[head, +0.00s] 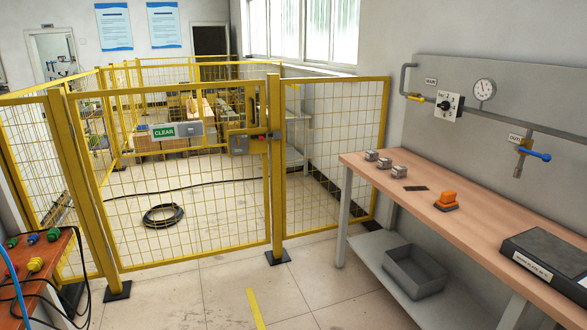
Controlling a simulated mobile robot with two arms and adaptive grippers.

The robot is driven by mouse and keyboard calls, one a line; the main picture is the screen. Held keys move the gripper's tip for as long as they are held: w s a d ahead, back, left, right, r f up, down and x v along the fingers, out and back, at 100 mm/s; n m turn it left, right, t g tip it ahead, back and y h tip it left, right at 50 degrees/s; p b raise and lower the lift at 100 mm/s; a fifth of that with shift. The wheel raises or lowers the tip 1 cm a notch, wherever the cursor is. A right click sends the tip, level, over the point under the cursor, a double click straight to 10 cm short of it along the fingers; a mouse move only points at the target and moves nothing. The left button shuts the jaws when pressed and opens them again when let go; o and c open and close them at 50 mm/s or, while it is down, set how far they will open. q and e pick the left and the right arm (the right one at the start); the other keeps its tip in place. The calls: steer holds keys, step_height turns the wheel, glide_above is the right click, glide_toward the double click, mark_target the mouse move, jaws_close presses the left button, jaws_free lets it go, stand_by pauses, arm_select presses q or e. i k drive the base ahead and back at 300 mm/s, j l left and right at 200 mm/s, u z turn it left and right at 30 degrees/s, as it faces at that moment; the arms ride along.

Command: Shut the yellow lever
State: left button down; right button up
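A small yellow lever (416,97) is on the grey pipe under the MAIN label, on the wall panel at the right. It looks roughly in line with the pipe, but it is small and its exact angle is hard to tell. Neither of my grippers is in view.
A selector dial (449,104), a round gauge (484,90) and a blue lever (535,154) are on the same panel. A wooden bench (440,225) stands below, with several small blocks, an orange item (447,199) and a black case (548,258). A yellow mesh fence (190,220) stands left.

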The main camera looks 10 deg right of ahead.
mark_target(421, 100)
steer(key=i+l+z, duration=0.25)
steer(key=i+z, duration=0.15)
steer(key=i, duration=0.4)
steer(key=i+z, duration=0.4)
steer(key=i, duration=0.35)
steer(key=i+j+z, duration=0.4)
steer(key=i, duration=0.4)
steer(key=i+z, duration=0.3)
steer(key=i, duration=0.2)
steer(key=i+z, duration=0.35)
steer(key=i, duration=0.2)
steer(key=u, duration=0.35)
